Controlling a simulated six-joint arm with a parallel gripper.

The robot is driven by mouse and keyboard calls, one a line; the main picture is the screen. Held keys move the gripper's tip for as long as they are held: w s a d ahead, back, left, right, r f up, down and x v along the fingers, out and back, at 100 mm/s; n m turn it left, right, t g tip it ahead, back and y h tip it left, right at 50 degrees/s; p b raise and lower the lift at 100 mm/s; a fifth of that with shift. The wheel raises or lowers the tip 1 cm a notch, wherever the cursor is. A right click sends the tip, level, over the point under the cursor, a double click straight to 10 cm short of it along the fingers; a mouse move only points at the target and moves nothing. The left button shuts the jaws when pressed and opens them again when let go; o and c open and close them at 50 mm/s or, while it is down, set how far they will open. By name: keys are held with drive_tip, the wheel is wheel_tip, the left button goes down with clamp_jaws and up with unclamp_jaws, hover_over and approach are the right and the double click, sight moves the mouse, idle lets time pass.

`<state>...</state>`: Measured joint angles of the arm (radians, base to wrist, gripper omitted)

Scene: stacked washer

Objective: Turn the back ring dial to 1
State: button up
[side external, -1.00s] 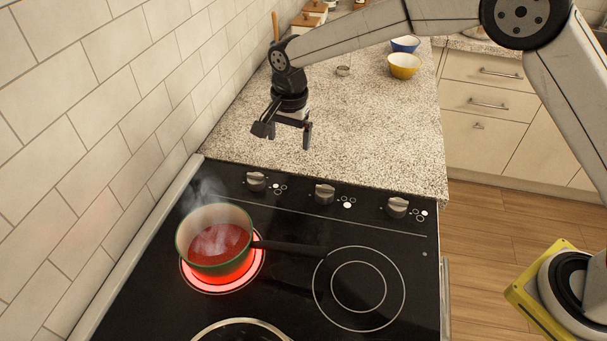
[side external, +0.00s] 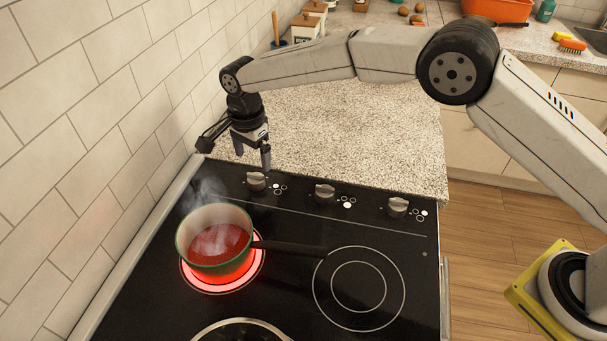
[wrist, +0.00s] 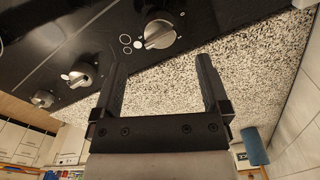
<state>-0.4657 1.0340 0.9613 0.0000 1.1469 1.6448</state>
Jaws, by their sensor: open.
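The dial nearest the tiled wall (side external: 256,181) is a silver knob on the black control strip, beside small ring symbols. It also shows in the wrist view (wrist: 159,34), just beyond my fingertips. I cannot read any number on it. My gripper (side external: 254,160) points down above the counter edge, close behind this dial. In the wrist view my gripper (wrist: 160,62) is open and empty, with its two fingers apart. The fingers do not appear to touch the dial.
The middle dial (side external: 324,193) and the far-right dial (side external: 397,207) share the strip. A steaming pot (side external: 216,240) of red liquid stands on a glowing ring, its black handle (side external: 290,248) pointing right. The tiled wall (side external: 110,110) is close on the left.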

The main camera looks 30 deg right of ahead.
sight(255, 175)
drive_tip(key=shift+f, duration=3.35)
drive_tip(key=c, duration=1.3)
